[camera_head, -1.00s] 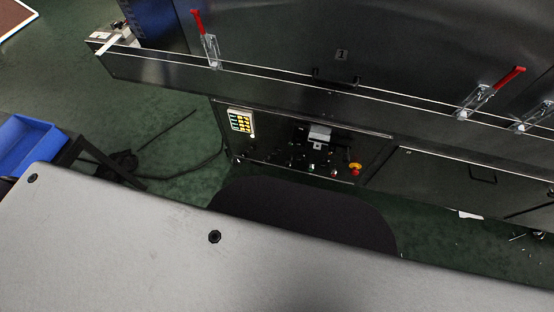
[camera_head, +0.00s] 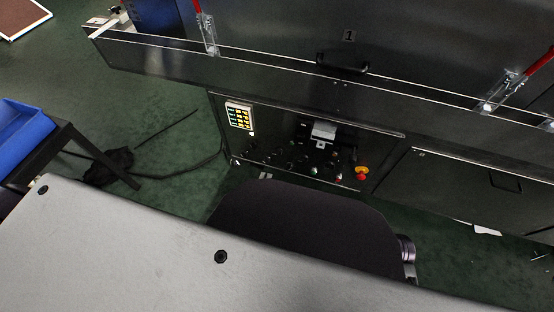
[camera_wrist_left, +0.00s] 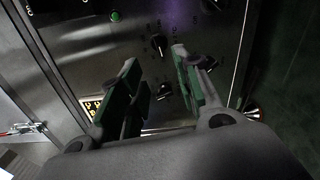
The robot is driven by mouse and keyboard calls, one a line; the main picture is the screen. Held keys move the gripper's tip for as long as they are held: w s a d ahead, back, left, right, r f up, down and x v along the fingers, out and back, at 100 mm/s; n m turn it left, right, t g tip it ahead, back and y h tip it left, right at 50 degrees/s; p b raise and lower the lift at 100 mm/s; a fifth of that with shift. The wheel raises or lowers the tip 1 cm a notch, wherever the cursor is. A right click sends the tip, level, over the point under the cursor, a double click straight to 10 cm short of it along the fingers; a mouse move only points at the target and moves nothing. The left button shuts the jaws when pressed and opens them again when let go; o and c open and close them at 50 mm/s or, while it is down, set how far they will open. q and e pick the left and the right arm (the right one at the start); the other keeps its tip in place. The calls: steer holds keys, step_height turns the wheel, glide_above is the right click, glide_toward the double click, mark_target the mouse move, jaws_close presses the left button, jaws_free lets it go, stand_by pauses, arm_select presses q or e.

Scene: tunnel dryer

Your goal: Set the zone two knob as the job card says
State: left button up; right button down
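The dark control panel (camera_head: 290,118) is low on the machine front in the head view, with several small knobs and buttons. Zone labels are too small to read. My left gripper (camera_head: 265,176) shows only as small tips at the panel's lower edge. In the left wrist view, my left gripper (camera_wrist_left: 154,56) is open, its green-padded fingers pointing at the panel. A black knob (camera_wrist_left: 158,44) with a pale pointer shows beyond the gap, apart from both fingers. Another knob (camera_wrist_left: 163,91) shows between the fingers. A card or display with yellow cells (camera_head: 239,117) is at the panel's left.
A red and yellow emergency stop (camera_head: 361,173) is at the panel's lower right. A grey box-like fitting (camera_head: 323,131) is on the panel. The machine's long ledge (camera_head: 260,80) overhangs above. A blue bin (camera_head: 22,138) stands at left. A green button (camera_wrist_left: 115,15) is near the knobs.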

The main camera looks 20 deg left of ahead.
mark_target(277, 154)
steer(key=shift+r, duration=0.15)
arm_select(q)
steer(key=shift+w, duration=0.25)
